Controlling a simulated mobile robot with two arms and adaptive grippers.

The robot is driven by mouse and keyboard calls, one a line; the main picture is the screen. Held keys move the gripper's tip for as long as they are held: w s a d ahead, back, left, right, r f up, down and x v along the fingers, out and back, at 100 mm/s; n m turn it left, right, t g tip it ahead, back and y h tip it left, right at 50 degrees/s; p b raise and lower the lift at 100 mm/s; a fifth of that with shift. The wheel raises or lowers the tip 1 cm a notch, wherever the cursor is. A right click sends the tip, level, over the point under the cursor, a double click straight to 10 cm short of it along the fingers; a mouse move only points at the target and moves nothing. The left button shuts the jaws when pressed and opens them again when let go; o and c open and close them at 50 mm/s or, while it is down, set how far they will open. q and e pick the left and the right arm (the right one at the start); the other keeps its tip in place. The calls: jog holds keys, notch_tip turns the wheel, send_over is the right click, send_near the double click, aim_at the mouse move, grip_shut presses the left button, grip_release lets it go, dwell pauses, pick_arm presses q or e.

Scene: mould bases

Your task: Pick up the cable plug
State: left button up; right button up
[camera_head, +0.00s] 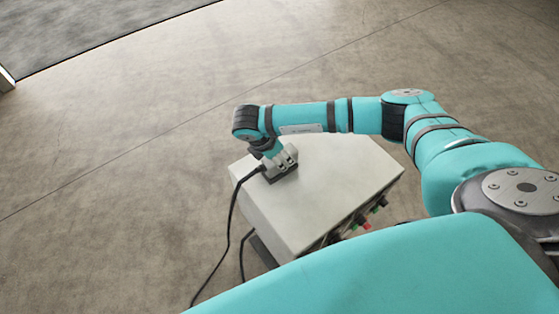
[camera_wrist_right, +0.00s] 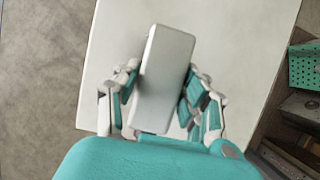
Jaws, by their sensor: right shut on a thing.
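The cable plug is a pale grey, rounded block at the top of the white box; in the wrist view the plug (camera_wrist_right: 167,75) stands lengthwise between my fingers. My right gripper (camera_head: 280,163) comes down over the box's top near its left corner and is shut on the plug; its fingers (camera_wrist_right: 160,95) lie along both sides of it. A black cable (camera_head: 232,205) runs from the plug's left end over the box's edge to the floor. In the head view the fingers partly hide the plug. I cannot tell whether the plug touches the box. My left gripper is out of view.
The white box (camera_head: 335,175) stands on the concrete floor (camera_head: 120,150), its top otherwise clear. Red and green buttons (camera_head: 366,226) line its front right side. A teal perforated part (camera_wrist_right: 305,68) shows at the right of the wrist view. The floor to the left is open.

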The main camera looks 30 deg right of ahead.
grip_shut()
jog(key=shift+r, duration=0.1)
